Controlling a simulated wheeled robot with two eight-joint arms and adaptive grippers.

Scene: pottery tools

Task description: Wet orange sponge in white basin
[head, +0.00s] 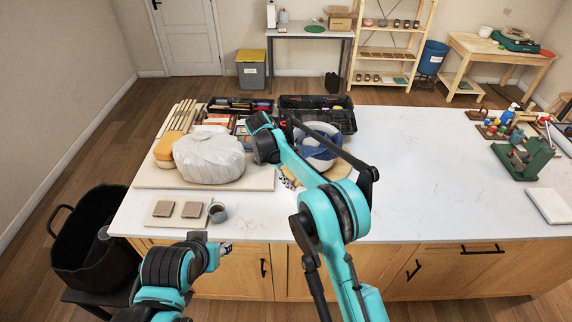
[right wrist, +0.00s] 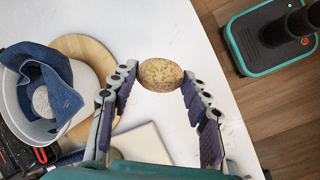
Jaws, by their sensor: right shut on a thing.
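The white basin (head: 329,129) stands behind my right arm in the head view, partly hidden, with blue cloth over its side. The right wrist view shows the basin (right wrist: 88,78) at left, with the blue cloth (right wrist: 52,62) and a pale round thing inside. My right gripper (right wrist: 160,82) is shut on a speckled tan-brown oval thing (right wrist: 160,74), held beside the basin, apart from it. In the head view the arm hides most of this gripper. An orange sponge (head: 165,157) lies left of a white wrapped lump. My left gripper (head: 226,248) is low, near the table's front edge.
The white wrapped lump (head: 208,157) sits on a pale board (head: 150,180). A small grey cup (head: 217,213) and two square tiles stand in front. Black tool trays (head: 345,123) lie behind. The table right of my arm is largely clear (head: 430,180).

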